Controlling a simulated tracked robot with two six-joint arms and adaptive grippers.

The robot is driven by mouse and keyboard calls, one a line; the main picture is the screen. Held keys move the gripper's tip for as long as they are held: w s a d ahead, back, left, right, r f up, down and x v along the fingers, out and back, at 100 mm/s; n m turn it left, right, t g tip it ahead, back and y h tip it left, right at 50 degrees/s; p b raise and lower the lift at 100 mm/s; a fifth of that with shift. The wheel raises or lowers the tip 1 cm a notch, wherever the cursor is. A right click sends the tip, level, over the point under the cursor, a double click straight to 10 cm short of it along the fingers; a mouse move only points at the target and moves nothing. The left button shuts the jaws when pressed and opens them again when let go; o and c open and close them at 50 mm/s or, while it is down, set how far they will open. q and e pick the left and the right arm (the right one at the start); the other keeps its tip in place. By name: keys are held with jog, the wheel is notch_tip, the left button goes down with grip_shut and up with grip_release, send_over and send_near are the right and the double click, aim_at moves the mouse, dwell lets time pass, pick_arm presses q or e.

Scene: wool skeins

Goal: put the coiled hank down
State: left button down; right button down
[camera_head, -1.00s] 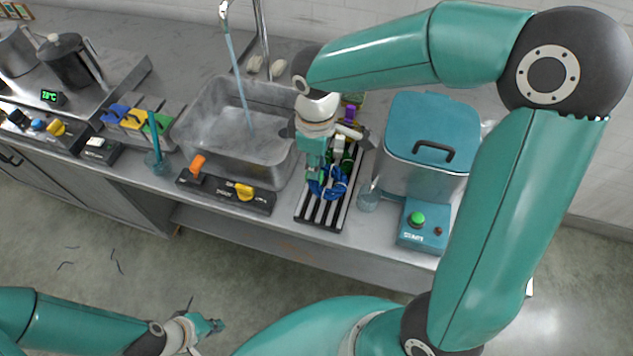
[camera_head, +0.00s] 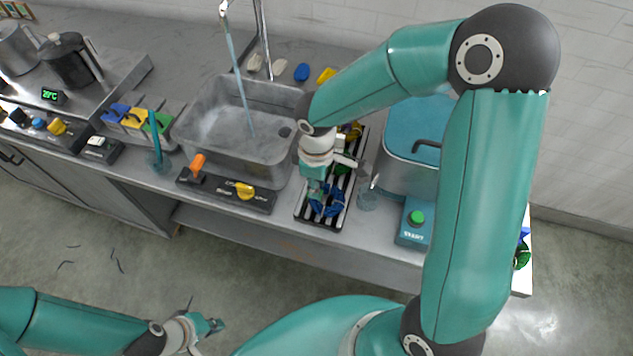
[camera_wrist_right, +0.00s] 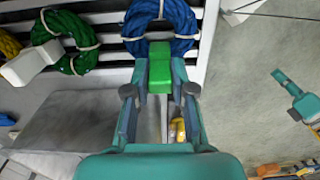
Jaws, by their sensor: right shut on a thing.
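My right gripper (camera_head: 318,188) is shut on the coiled blue hank (camera_head: 326,204), over the near end of the black-and-white slatted rack (camera_head: 305,212). In the right wrist view, the blue coil (camera_wrist_right: 178,22) with white ties is beyond the fingertips (camera_wrist_right: 160,78), and a green block (camera_wrist_right: 160,66) is between them. The coil overlaps the slats; I cannot tell whether it touches them. A green hank (camera_wrist_right: 82,35) with a white tag is beside it, and a yellow hank (camera_wrist_right: 8,45) is further left. My left gripper (camera_head: 208,328) is open and empty, low over the floor.
The metal sink (camera_head: 225,160) is left of the rack. A glass (camera_head: 367,198) and a teal-lidded vat (camera_head: 400,150) stand close on its right. An orange-and-yellow-handled control panel (camera_head: 225,192) lies at the counter's front. Several coloured pieces lie behind the sink.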

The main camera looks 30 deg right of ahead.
jog(key=c, duration=1)
grip_release()
jog(key=shift+r, duration=0.15)
notch_tip(320, 180, up, 12)
jog(key=shift+f, duration=0.1)
